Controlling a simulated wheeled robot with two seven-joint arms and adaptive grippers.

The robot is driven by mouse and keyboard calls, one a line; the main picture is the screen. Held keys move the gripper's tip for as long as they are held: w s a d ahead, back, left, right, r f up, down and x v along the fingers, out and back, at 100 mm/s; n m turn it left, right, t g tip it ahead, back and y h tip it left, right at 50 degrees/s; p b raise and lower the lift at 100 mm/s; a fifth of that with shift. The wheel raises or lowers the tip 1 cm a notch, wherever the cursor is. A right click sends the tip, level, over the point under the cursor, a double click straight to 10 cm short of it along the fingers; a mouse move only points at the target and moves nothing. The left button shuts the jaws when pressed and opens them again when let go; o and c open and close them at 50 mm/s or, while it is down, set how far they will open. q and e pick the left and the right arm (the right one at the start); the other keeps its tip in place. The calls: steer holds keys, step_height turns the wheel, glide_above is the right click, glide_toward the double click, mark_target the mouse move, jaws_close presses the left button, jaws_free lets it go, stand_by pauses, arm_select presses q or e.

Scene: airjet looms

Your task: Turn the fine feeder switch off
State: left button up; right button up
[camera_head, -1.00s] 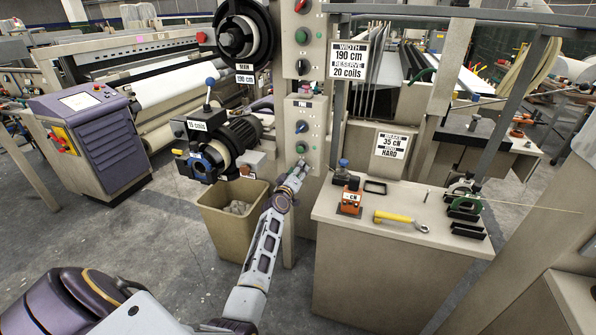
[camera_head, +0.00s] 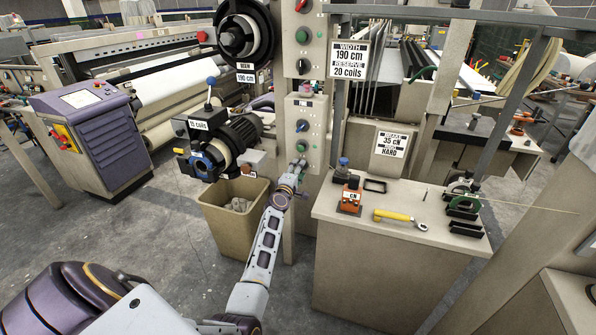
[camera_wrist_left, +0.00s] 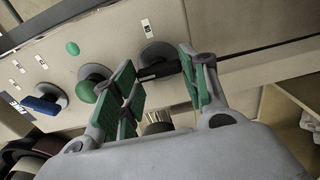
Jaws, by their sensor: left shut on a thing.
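The lower grey switch box (camera_head: 305,135) on the post carries a blue knob (camera_head: 301,127) and a green button (camera_head: 302,147). My left gripper (camera_head: 299,163) is at the bottom of this box. In the left wrist view, my left gripper (camera_wrist_left: 160,72) has its green-padded fingers on both sides of a black rotary switch (camera_wrist_left: 156,57) and is shut on it. The blue knob (camera_wrist_left: 45,102), a green knob (camera_wrist_left: 88,88) and a small green lamp (camera_wrist_left: 72,48) lie left of it. My right gripper is not in view.
An upper switch box (camera_head: 302,45) sits above. The feeder (camera_head: 225,145) with a blue-tipped lever is left of the post, over a tan bin (camera_head: 225,225). A bench (camera_head: 385,222) with a yellow-handled tool (camera_head: 395,217) stands close on the right.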

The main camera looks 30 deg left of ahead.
arm_select(q)
steer(key=shift+f, duration=0.1)
stand_by(0.4)
steer(key=o, duration=1)
steer(key=shift+s, duration=0.15)
steer(key=v, duration=1.1)
steer(key=shift+s, duration=0.4)
steer(key=shift+d, duration=0.1)
